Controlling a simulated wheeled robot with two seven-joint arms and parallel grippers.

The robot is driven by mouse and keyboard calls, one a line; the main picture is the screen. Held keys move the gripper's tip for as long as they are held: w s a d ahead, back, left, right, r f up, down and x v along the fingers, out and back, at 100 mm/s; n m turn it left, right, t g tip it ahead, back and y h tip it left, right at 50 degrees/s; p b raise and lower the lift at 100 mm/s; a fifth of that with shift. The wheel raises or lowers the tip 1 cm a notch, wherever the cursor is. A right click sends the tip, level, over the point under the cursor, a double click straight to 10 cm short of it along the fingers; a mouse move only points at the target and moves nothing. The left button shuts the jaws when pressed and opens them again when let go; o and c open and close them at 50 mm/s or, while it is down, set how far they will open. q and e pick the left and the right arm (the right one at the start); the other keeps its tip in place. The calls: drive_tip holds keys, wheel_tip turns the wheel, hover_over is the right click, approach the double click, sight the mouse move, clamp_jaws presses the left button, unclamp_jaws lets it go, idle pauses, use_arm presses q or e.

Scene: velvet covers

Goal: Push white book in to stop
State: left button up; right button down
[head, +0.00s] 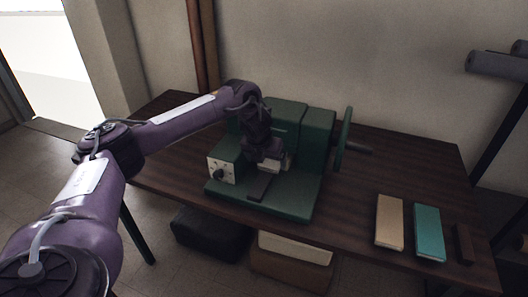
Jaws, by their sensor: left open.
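A green machine (291,198) with a handwheel (344,139) on its right stands on the dark wooden table. My left gripper (266,160) is over the front middle of the machine, pointing down. It is open, but its fingers are dark and hard to tell apart. A small whitish edge (288,163) shows just right of the gripper, in the machine; it may be the white book, mostly hidden behind my gripper. I cannot tell whether the gripper touches it. My right gripper is out of view.
A beige book (389,222), a teal book (429,232) and a dark brown block (464,243) lie at the table's right. A dark bar (260,187) lies on the machine's base, near a control box (221,170). Boxes (292,262) stand under the table. The table's right back is clear.

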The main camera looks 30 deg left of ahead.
sight(268, 166)
use_arm(q)
drive_tip(key=shift+x, duration=1.65)
drive_tip(key=shift+r, duration=0.1)
drive_tip(key=c, duration=1.1)
drive_tip(key=o, duration=1.1)
drive_tip(key=shift+r, duration=0.1)
drive_tip(key=b+v, duration=0.1)
drive_tip(key=v, duration=0.6)
drive_tip(key=shift+s+r, duration=0.2)
drive_tip(key=shift+r, duration=0.05)
